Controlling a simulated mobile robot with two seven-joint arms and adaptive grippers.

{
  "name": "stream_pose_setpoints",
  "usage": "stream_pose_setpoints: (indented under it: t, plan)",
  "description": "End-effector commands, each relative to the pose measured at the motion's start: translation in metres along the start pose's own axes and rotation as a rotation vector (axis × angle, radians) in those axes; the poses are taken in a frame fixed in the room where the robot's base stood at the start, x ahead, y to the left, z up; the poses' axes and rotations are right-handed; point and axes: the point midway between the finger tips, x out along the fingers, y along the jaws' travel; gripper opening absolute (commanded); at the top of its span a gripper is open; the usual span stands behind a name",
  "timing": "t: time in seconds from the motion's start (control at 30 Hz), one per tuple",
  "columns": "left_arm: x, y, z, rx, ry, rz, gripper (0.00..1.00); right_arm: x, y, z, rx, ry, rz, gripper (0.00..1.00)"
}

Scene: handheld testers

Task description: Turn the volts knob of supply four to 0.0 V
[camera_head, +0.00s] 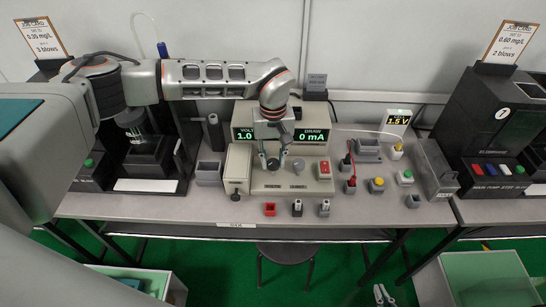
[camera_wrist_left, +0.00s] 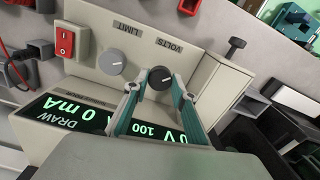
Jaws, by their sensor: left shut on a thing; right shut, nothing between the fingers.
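The cream power supply (camera_head: 256,181) stands mid-bench in the head view. Its left display (camera_head: 244,135) reads 1.0, with the rest covered by my arm; its right display (camera_head: 308,136) reads DRAW 0 mA. My left gripper (camera_head: 272,161) comes down over the lower front panel. In the left wrist view, the left gripper (camera_wrist_left: 158,82) is shut on the dark volts knob (camera_wrist_left: 160,78), one finger on each side, beside the VOLTS lettering. The grey limit knob (camera_wrist_left: 111,62) is free beside it and also shows in the head view (camera_head: 298,166).
A red rocker switch (camera_head: 324,168) sits right of the knobs. A cream box with a black knob (camera_head: 237,173) adjoins the supply's left side. Dark machines flank the supply.

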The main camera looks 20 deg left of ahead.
Motion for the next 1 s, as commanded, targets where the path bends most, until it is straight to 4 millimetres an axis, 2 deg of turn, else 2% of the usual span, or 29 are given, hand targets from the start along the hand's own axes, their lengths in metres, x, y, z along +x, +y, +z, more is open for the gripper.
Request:
stream_pose_setpoints:
  t: [0.6,1.0]
  plan:
    - [-0.002,0.0,-0.001,-0.562,0.003,0.001,0.04,-0.006,0.002,-0.01,-0.001,0.0,0.0,0.0]
    - [-0.001,0.0,-0.001,-0.789,0.001,0.001,0.04,-0.008,0.002,-0.013,-0.001,0.001,0.0,0.0]
